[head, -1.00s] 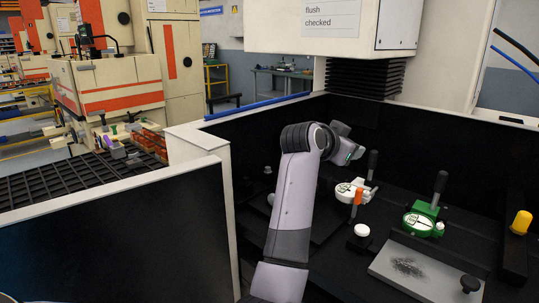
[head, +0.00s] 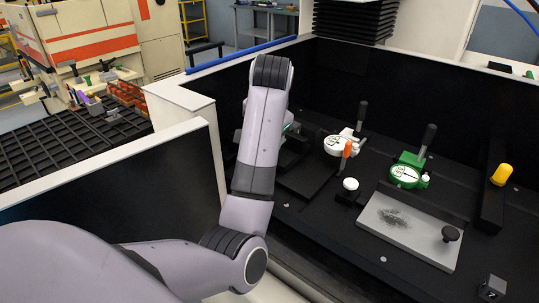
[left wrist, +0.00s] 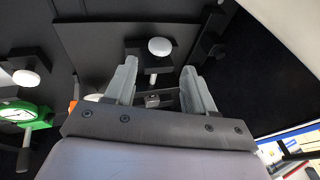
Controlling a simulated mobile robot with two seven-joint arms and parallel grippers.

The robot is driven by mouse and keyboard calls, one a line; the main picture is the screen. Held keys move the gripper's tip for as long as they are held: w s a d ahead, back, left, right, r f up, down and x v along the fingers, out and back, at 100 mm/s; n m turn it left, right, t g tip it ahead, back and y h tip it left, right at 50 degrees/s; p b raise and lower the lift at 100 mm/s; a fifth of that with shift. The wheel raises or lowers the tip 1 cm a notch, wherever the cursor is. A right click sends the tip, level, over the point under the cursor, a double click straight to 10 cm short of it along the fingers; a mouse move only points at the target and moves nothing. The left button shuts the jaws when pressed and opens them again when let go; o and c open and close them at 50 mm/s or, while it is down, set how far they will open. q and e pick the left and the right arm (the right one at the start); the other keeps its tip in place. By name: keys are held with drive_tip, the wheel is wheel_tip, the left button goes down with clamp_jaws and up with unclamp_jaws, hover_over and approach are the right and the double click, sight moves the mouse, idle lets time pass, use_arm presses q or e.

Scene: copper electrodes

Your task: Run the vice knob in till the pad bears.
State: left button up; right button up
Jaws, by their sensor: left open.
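My left gripper (left wrist: 158,82) is open in the left wrist view, its two pale fingers apart with nothing gripped. Between and beyond them is a dark block with a round white knob (left wrist: 159,46), and a short pale rod shows below the knob. A small grey metal piece (left wrist: 152,101) sits nearer the palm between the fingers. I take this to be the vice, but whether its pad touches anything is not clear. In the head view my left forearm hides the gripper and this spot. My right gripper is not in view.
Dark walls (head: 400,90) enclose the bench.

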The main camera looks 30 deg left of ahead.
use_arm(q)
drive_tip(key=shift+x, duration=2.7)
drive_tip(key=shift+w+a+f, duration=0.1)
drive_tip(key=shift+a+f, duration=0.05)
drive_tip(key=shift+f, duration=0.1)
drive_tip(key=c, duration=0.9)
drive_tip(key=shift+o, duration=0.2)
